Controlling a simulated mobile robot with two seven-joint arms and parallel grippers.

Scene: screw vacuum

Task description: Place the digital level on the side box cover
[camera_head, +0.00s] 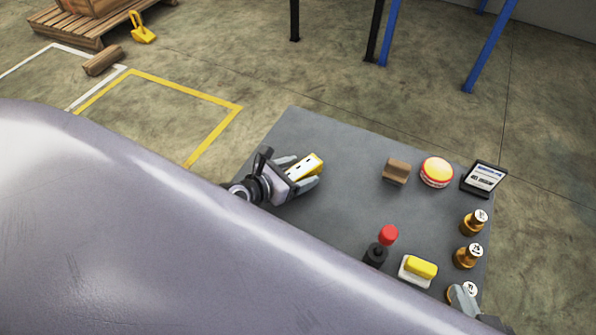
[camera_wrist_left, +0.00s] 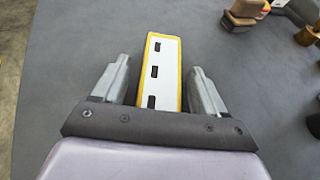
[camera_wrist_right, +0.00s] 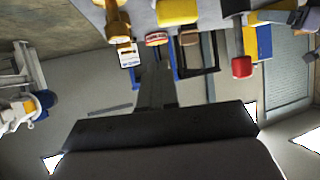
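The digital level (camera_head: 305,167), a yellow bar with a white face and dark slots, lies at the left end of the grey table. It also shows in the left wrist view (camera_wrist_left: 160,75). My left gripper (camera_head: 300,174) is open, its fingers on either side of the level. A gap shows on the left; the right finger is very close to it. My right gripper (camera_head: 463,299) is at the table's near right corner; its fingers look together and empty in the right wrist view (camera_wrist_right: 156,75). I cannot identify the side box cover.
The grey table (camera_head: 340,215) holds a brown block (camera_head: 396,171), a round red-and-yellow tin (camera_head: 437,172), a black-framed device (camera_head: 484,179), brass bottles (camera_head: 467,255), a red-topped tool (camera_head: 388,236) and a yellow sponge-like block (camera_head: 421,267). A large lavender-grey surface hides the lower left.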

